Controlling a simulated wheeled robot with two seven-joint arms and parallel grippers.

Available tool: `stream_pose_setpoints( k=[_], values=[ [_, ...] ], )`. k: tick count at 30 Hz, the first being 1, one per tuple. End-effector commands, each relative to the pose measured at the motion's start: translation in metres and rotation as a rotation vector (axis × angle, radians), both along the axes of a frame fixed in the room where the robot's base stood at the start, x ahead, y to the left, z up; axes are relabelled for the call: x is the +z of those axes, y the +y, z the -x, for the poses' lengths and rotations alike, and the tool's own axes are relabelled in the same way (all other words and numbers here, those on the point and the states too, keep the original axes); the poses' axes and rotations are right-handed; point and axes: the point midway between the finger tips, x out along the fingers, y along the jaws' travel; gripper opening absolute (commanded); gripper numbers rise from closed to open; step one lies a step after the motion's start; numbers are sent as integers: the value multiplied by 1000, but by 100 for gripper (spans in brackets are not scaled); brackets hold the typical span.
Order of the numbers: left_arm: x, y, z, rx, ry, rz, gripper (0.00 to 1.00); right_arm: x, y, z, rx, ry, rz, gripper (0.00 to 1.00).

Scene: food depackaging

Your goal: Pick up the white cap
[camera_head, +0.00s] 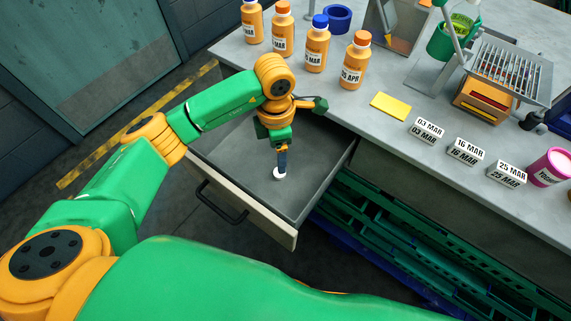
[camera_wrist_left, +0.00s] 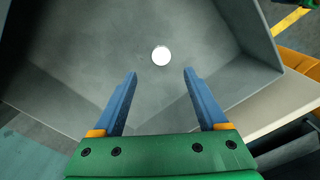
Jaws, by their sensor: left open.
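The white cap (camera_head: 279,173) lies on the floor of the open grey drawer (camera_head: 318,181). In the left wrist view the cap (camera_wrist_left: 161,56) is a small white disc, ahead of the fingertips and roughly midway between them. My left gripper (camera_wrist_left: 160,72) is open and empty, with its two blue fingers apart. In the head view my left gripper (camera_head: 281,165) reaches down into the drawer, just above the cap, and its fingers overlap in that view. My right gripper is in neither view.
The drawer's walls surround the gripper, with a black handle (camera_head: 222,203) on its front. On the counter (camera_head: 375,128) stand several orange bottles (camera_head: 355,62), a yellow sponge-like block (camera_head: 390,106), date blocks (camera_head: 465,151) and a pink container (camera_head: 547,168). Green crates (camera_head: 400,240) stand below.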

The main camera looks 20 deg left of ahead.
Motion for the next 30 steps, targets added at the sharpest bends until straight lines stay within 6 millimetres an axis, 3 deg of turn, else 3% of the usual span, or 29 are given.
stream_pose_setpoints(
  k=[2, 8, 15, 22, 23, 30],
  values=[
    [-12, 0, 0, 0, 0, 0, 75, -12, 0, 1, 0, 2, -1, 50],
    [-31, -1, 1, 2, 7, 1, 75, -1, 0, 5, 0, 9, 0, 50],
    [-75, -3, 0, 1, 3, 3, 75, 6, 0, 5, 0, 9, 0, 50],
    [-80, -3, -1, -1, 1, 3, 75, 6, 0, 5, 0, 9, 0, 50],
    [-80, -3, -1, 0, 1, 3, 73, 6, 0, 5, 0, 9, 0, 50],
    [-80, -3, -1, 0, 1, 3, 8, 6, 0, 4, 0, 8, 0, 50]
  ],
)
